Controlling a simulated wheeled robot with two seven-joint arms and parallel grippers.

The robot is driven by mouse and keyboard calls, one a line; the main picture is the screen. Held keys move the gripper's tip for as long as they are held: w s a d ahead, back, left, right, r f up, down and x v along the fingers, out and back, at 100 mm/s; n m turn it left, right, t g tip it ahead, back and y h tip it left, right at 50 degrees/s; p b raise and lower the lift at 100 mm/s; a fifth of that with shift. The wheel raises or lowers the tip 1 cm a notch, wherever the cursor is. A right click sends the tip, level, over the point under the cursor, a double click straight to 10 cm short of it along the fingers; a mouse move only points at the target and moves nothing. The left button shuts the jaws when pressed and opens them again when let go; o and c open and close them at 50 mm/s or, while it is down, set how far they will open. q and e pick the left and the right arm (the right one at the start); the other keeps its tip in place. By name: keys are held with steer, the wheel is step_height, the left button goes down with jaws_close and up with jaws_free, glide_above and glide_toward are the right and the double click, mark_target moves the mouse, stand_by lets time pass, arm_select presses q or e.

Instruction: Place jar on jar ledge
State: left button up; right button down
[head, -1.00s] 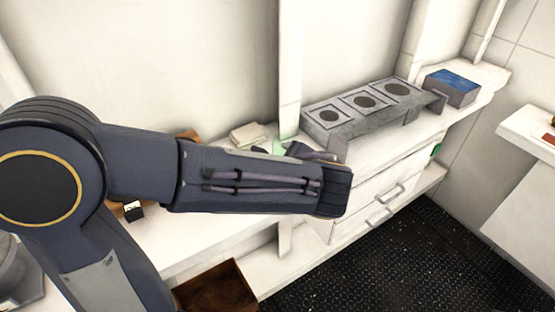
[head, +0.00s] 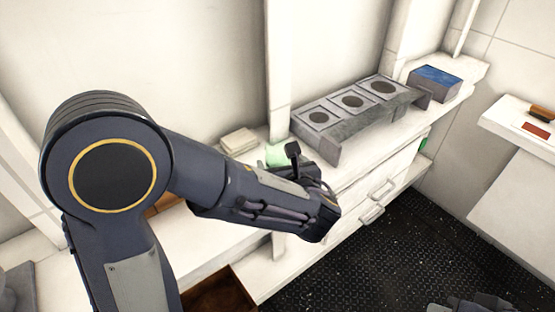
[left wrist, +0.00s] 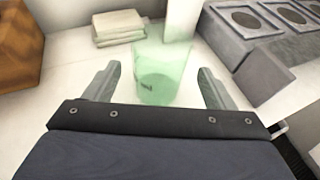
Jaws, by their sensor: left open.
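The jar (left wrist: 163,73) is pale green and translucent, standing on the white counter. In the left wrist view it is between and just beyond the fingers of my open left gripper (left wrist: 156,85), with a gap on each side. In the head view only part of the jar (head: 278,155) shows behind my left gripper (head: 312,165). The jar ledge (head: 345,120) appears to be the grey raised stand with three round holes, right of the jar; its corner also shows in the left wrist view (left wrist: 260,70).
Stacked pale cloths or books (head: 239,141) lie left of the jar. A blue-topped box (head: 435,83) stands beyond the grey stand. Drawers with handles (head: 375,200) are below the counter. A brown box (left wrist: 20,45) stands at the left wrist view's left.

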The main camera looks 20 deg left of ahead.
mark_target(281, 162)
arm_select(q)
steer(key=x, duration=0.3)
steer(key=shift+w+a, duration=0.15)
steer(key=shift+w, duration=0.15)
steer(key=c, duration=1.2)
